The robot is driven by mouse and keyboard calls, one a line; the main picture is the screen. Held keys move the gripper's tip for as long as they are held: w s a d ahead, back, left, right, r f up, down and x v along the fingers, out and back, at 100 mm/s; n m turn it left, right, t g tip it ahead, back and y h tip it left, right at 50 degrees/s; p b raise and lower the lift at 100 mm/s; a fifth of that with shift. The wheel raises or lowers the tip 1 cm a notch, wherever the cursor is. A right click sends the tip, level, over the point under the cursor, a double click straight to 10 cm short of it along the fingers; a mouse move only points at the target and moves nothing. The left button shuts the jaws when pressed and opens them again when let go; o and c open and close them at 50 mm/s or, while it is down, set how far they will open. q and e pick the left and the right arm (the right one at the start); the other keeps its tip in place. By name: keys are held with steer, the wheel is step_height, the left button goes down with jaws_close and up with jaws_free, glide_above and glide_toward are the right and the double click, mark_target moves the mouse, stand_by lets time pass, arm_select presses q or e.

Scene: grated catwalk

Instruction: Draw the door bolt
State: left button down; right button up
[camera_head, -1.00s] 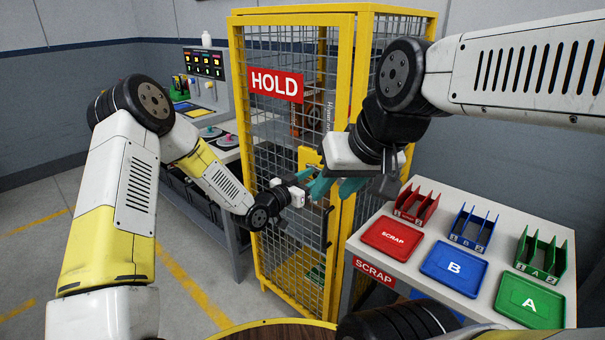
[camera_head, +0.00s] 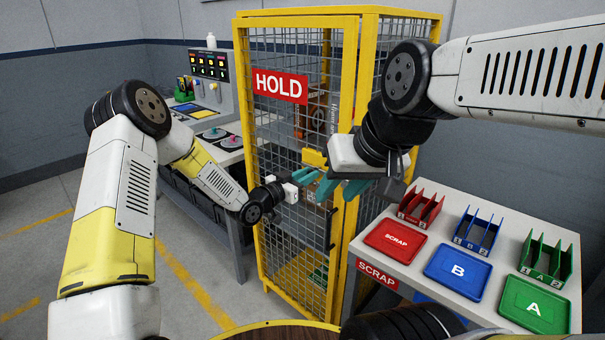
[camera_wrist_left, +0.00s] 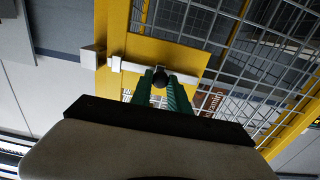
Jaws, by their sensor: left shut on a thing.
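The door bolt (camera_wrist_left: 140,67) is a pale bar across a yellow plate (camera_wrist_left: 170,52) in the left wrist view, with a dark round knob (camera_wrist_left: 160,78). My left gripper (camera_wrist_left: 162,90) has its green fingers closed on this knob. In the head view my left gripper (camera_head: 306,177) is at the yellow cage door, just below its yellow latch plate (camera_head: 314,158); the bolt is too small to make out there. My right gripper (camera_head: 343,190) hangs lower and nearer the camera, its teal fingers apart and empty, partly covering the door edge.
The yellow mesh cage (camera_head: 292,130) carries a red HOLD sign (camera_head: 280,85). A table (camera_head: 400,262) at right holds red, blue and green trays and bins, close to the right gripper. A control bench (camera_head: 215,125) stands behind at left. The floor at left is clear.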

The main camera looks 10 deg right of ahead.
arm_select(q)
steer(key=shift+w+a, duration=0.2)
steer(key=c, duration=1.3)
jaws_free()
steer(key=v, duration=0.7)
steer(key=shift+s+a, duration=0.25)
steer(key=shift+a, duration=0.05)
